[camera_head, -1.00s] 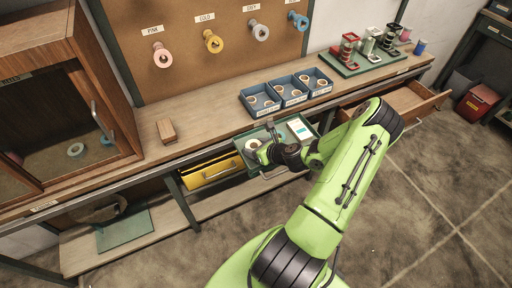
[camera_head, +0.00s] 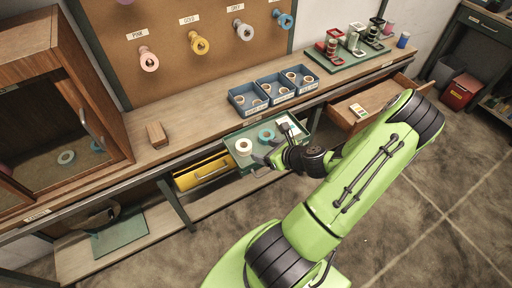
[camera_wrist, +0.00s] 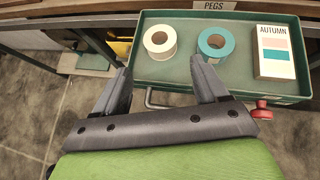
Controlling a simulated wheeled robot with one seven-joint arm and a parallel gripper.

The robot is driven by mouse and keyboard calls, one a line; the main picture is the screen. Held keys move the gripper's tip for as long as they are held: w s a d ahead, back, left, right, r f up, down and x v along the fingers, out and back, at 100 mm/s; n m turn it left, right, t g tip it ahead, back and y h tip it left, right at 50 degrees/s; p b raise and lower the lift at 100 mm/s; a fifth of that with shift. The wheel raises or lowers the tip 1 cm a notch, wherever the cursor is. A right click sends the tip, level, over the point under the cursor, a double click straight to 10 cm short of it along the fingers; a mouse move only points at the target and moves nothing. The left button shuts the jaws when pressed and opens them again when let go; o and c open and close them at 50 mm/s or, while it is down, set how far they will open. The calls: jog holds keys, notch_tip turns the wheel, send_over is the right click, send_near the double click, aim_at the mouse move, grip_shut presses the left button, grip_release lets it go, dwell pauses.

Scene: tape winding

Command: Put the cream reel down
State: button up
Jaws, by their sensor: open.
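The cream reel (camera_head: 243,151) lies flat in the green open drawer (camera_head: 232,161), at its left side. It also shows in the wrist view (camera_wrist: 162,54), left of a teal reel (camera_wrist: 216,53); the two reels are apart. A card marked AUTUMN (camera_wrist: 275,52) lies right of the teal reel. My gripper (camera_wrist: 158,72) is open, with nothing between its fingers. In the wrist view the fingers are just in front of the reels, with the cream reel beyond the gap. In the head view my gripper (camera_head: 276,146) is at the drawer's front, right of the cream reel.
Blue bins (camera_head: 250,106) stand on the bench behind. An open wooden drawer (camera_head: 345,119) is to the right. Pegs with reels line the board above.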

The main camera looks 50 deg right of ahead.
jog(key=w+a+r+n+g+y, duration=0.1)
jog(key=a+r+n+g, duration=0.2)
jog(key=a+r+n, duration=0.6)
jog(key=w+a+r+n+g+y, duration=0.1)
jog(key=a+r+n+g, duration=0.45)
jog(key=n, duration=0.85)
jog(key=s+a+r+n+t+h, duration=0.1)
jog(key=s+a+r+n+t, duration=0.2)
jog(key=s+a+r+n, duration=0.7)
jog(key=s+a+n, duration=0.1)
jog(key=n, duration=0.2)
jog(key=shift+s+r+h, duration=0.15)
jog(key=shift+s+h, duration=0.1)
jog(key=shift+h, duration=0.05)
